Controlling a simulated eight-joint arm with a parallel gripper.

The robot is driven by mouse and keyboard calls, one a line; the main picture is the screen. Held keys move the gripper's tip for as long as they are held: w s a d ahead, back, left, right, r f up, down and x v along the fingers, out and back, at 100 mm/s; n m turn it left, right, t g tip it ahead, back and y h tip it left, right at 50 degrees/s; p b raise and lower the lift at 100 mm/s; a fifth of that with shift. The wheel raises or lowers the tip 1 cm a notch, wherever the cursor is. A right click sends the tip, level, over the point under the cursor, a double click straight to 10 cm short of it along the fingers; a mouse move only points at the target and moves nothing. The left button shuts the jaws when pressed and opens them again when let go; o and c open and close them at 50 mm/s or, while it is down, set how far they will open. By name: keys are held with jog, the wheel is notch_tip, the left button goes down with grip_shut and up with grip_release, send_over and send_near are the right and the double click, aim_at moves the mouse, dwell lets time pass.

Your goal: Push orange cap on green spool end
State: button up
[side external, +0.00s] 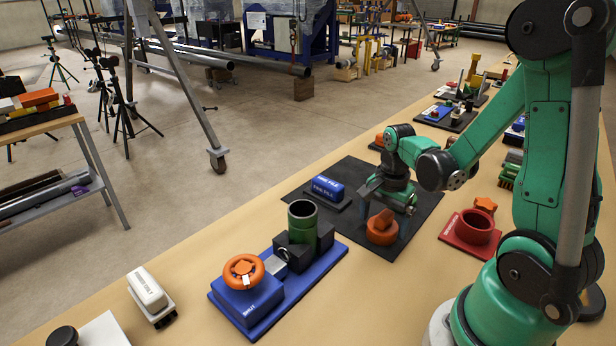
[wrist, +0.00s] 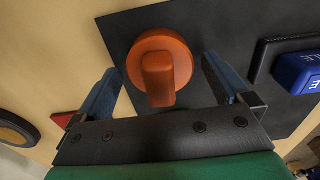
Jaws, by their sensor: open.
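The orange cap (side external: 382,228) sits on a black mat (side external: 425,213), with its raised grip bar upward. In the wrist view the cap (wrist: 160,66) lies between the two blue fingers of my gripper (wrist: 170,88). My gripper (side external: 384,222) is open and points down over the cap, with a gap showing on each side of it. The green spool (side external: 303,222) stands upright in a black holder on a blue base (side external: 318,277), left of the mat. Its upper end is open and uncovered.
An orange ring-shaped piece (side external: 243,271) sits on the blue base's front block. A blue labelled block (side external: 327,188) lies on the mat's left part, and in the wrist view it is at right (wrist: 298,72). A red tray with a round cup (side external: 474,230) stands right of the mat.

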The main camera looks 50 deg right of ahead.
aim_at(385, 214)
jog(key=c, duration=1.3)
jog(key=shift+r, duration=4)
jog(key=w+a+r+n, duration=0.2)
jog(key=a+r, duration=0.1)
jog(key=a, duration=0.1)
jog(key=w+a+r+n, duration=0.2)
jog(key=w+a+r, duration=0.1)
jog(key=a, duration=0.2)
jog(key=w+a+r+n, duration=0.2)
jog(key=w+a+r, duration=0.1)
jog(key=a+r, duration=0.1)
jog(key=shift+a+n, duration=0.4)
jog(key=shift+f, duration=2.75)
